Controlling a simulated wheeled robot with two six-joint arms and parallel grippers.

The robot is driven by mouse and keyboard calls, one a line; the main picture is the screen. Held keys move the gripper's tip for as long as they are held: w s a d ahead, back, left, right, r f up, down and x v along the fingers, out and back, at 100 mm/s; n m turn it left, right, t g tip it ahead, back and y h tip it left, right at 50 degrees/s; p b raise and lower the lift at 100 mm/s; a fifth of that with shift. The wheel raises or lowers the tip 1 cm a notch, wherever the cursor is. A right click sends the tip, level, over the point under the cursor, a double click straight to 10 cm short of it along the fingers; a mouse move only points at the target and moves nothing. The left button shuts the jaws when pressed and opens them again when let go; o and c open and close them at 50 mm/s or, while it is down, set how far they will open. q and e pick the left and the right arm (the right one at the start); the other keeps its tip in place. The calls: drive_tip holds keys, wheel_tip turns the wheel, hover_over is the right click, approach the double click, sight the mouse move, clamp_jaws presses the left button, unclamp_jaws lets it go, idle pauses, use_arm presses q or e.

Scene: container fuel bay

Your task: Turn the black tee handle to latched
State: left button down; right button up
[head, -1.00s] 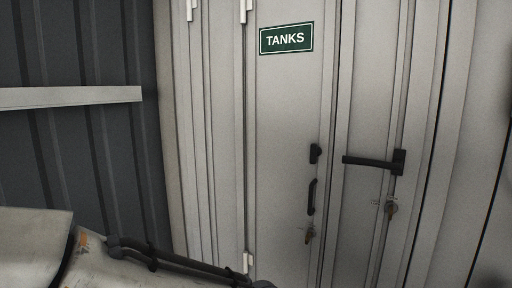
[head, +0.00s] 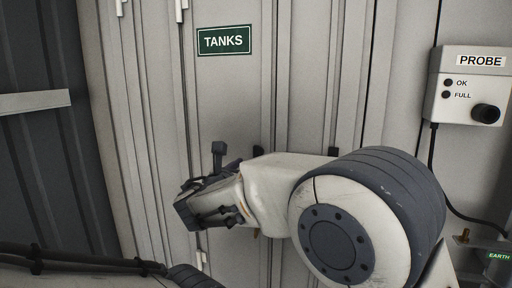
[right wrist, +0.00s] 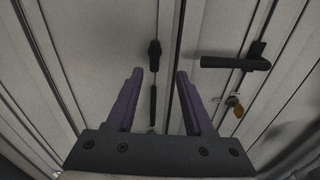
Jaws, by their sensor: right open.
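In the right wrist view a small upright black turning handle (right wrist: 154,52) sits on the pale door, beyond and just above the gap between my fingertips. It looks like the tee handle, though its shape is too small to be sure. In the head view only its top (head: 258,150) shows above my right arm. My right gripper (right wrist: 160,73) is open and empty, pointing at the door. It also shows in the head view (head: 202,188), in front of the door and left of the handle.
A long black lever (right wrist: 235,62) is on the door to the right, with a brass key or tag (right wrist: 237,106) below. A vertical pull (right wrist: 153,105) shows between my fingers. A TANKS sign (head: 224,40) is above; a PROBE box (head: 470,85) is at right.

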sight(255, 151)
drive_tip(key=shift+n+t, duration=0.3)
drive_tip(key=p+x, duration=0.1)
drive_tip(key=x, duration=0.2)
drive_tip(key=p+x, duration=0.1)
drive_tip(key=x, duration=0.2)
drive_tip(key=r+p+x, duration=0.1)
drive_tip(key=p+x, duration=0.1)
drive_tip(key=x, duration=0.1)
drive_tip(key=shift+w+a, duration=0.3)
drive_tip(key=shift+w, duration=0.15)
drive_tip(key=shift+w+d+f, duration=0.1)
drive_tip(key=shift+w+d, duration=0.05)
drive_tip(key=shift+w, duration=0.35)
clamp_jaws()
